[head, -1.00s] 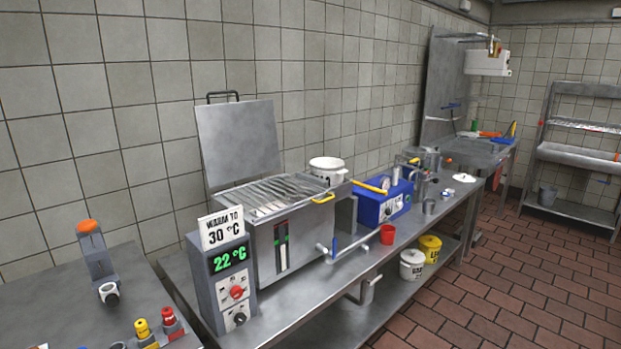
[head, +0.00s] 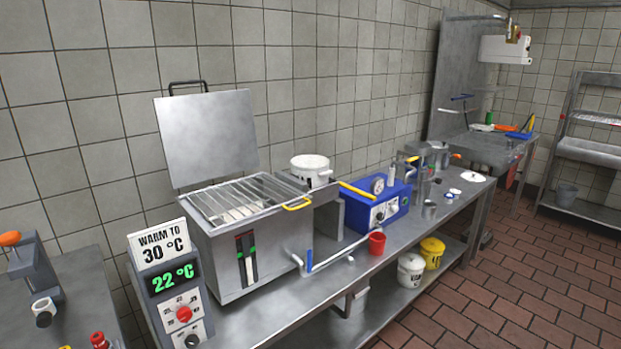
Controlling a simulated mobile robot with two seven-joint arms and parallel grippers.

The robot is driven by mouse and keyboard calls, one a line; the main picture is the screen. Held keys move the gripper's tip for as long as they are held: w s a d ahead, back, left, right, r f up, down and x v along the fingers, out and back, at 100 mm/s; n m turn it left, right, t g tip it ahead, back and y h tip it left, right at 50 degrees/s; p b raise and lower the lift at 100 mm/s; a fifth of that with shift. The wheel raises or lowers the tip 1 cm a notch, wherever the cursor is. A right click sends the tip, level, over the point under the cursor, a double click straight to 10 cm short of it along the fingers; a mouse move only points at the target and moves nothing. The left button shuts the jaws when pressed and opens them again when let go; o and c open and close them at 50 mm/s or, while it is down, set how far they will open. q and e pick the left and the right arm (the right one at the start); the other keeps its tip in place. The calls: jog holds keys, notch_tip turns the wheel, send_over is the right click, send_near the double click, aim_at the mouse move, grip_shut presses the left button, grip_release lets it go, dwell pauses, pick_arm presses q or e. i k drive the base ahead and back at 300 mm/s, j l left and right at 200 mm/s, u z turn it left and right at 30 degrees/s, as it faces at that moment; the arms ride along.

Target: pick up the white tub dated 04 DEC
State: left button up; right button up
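A white tub (head: 311,172) stands on a ledge behind the right end of the steel vat (head: 235,260). Its dark marking is only partly visible and I cannot read a date on it. A white bucket (head: 411,270) with dark print too small to read stands on the lower shelf, beside a yellow bucket (head: 432,252). Another pale container (head: 359,299) is partly hidden under the counter. I cannot tell which, if any, is dated 04 DEC. Neither of my grippers is in view.
A control box (head: 172,278) reads 22 °C under a "WARM TO 30 °C" sign. A blue unit (head: 378,212) and red cup (head: 376,243) stand on the steel counter (head: 265,325). The brick-tiled floor (head: 495,300) at right is open.

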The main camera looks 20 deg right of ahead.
aim_at(313, 169)
jog(key=i+l, duration=0.15)
jog(key=l, duration=0.3)
jog(key=i+l, duration=0.1)
jog(key=l, duration=0.35)
jog(key=i+l+u, duration=0.1)
jog(key=l, duration=0.35)
jog(key=i+l, duration=0.15)
jog(key=l, duration=0.3)
jog(key=i+l, duration=0.1)
jog(key=l, duration=0.4)
jog(key=i+l, duration=0.15)
jog(key=l, duration=0.3)
jog(key=i+l+u, duration=0.1)
jog(key=l, duration=0.35)
jog(key=i+l, duration=0.1)
jog(key=l, duration=0.35)
